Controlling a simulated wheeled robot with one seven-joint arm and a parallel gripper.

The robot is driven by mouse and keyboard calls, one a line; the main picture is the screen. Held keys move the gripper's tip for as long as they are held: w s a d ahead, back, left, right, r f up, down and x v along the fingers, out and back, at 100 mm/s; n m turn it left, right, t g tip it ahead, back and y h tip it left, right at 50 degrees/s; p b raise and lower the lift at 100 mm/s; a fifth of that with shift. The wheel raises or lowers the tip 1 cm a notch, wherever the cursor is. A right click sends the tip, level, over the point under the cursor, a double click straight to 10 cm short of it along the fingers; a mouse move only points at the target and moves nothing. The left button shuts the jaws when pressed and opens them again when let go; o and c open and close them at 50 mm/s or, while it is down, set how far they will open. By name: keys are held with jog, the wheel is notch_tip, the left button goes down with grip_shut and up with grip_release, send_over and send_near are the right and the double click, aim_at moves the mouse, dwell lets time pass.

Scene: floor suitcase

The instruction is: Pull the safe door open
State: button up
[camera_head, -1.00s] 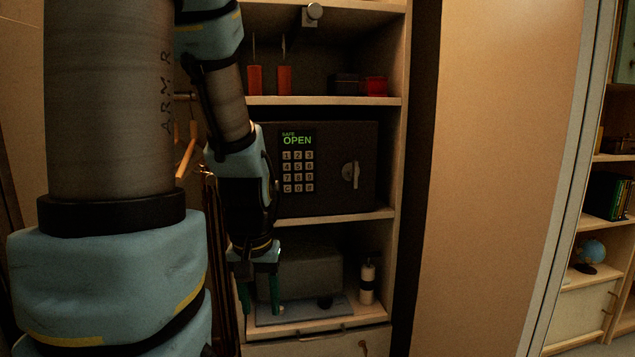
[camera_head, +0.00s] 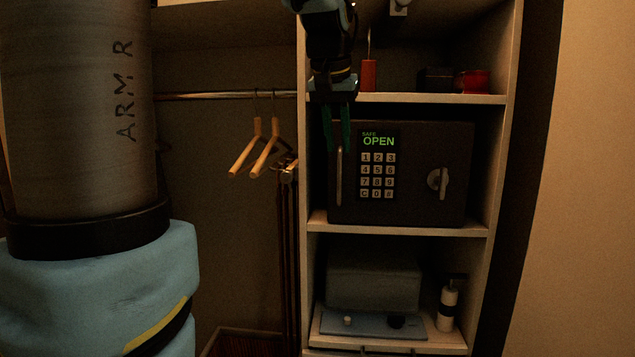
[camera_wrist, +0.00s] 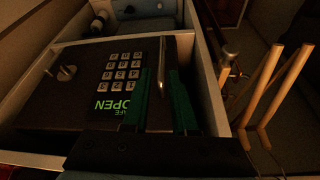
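The dark safe (camera_head: 412,205) sits on the middle shelf with its door shut. A green "OPEN" display (camera_head: 378,141) is lit above its keypad (camera_head: 377,176). A vertical silver bar handle (camera_head: 339,180) is at the door's left side, and a turning knob (camera_head: 438,182) is at its right. My gripper (camera_head: 337,146) hangs from above at the safe's upper left, its green fingers apart. In the wrist view the bar handle (camera_wrist: 163,66) appears in line with the gap between the fingers of my gripper (camera_wrist: 164,86). Whether the fingertips straddle or touch it is unclear.
Wooden hangers (camera_head: 262,148) hang from a rail (camera_head: 225,96) left of the cabinet. The upper shelf (camera_head: 420,98) holds red and dark items. Below the safe stand a grey box (camera_head: 374,284) and a bottle (camera_head: 447,306). The cabinet's side wall (camera_head: 313,60) is close to my gripper.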

aim_at(340, 175)
jog(key=shift+w+f, duration=0.1)
jog(key=shift+w, duration=0.05)
jog(key=p+x, duration=0.1)
jog(key=x, duration=0.9)
jog(key=shift+w+f+p, duration=0.1)
jog(key=shift+w+p, duration=0.05)
jog(key=shift+p, duration=0.25)
grip_shut()
dwell(0.8)
